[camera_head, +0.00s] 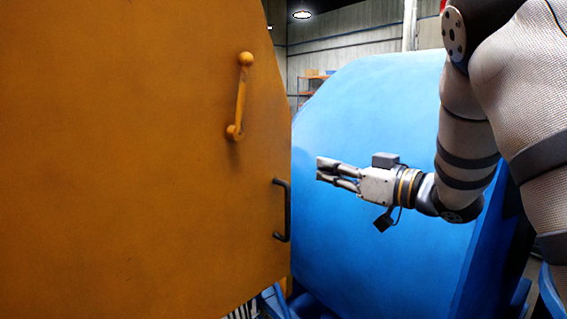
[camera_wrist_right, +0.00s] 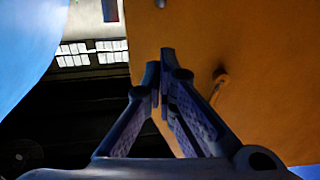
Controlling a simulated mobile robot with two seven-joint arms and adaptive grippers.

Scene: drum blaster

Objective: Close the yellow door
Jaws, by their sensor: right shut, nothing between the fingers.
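The yellow door (camera_head: 130,150) fills the left half of the head view. It carries a yellow handle (camera_head: 239,95) high up and a dark handle (camera_head: 285,209) at its right edge. My right gripper (camera_head: 320,168) is shut and empty, just right of the door's edge in the picture and above the dark handle. In the right wrist view the gripper's fingertips (camera_wrist_right: 166,52) are together in front of the door (camera_wrist_right: 245,60). A small yellow handle part (camera_wrist_right: 220,82) shows right of the fingers. I cannot tell whether the fingers touch the door. My left gripper is not in view.
A large blue drum housing (camera_head: 390,110) stands behind the gripper and right of the door. It also shows at the upper left of the right wrist view (camera_wrist_right: 20,45). Shelves (camera_head: 312,88) and a hall wall are far behind.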

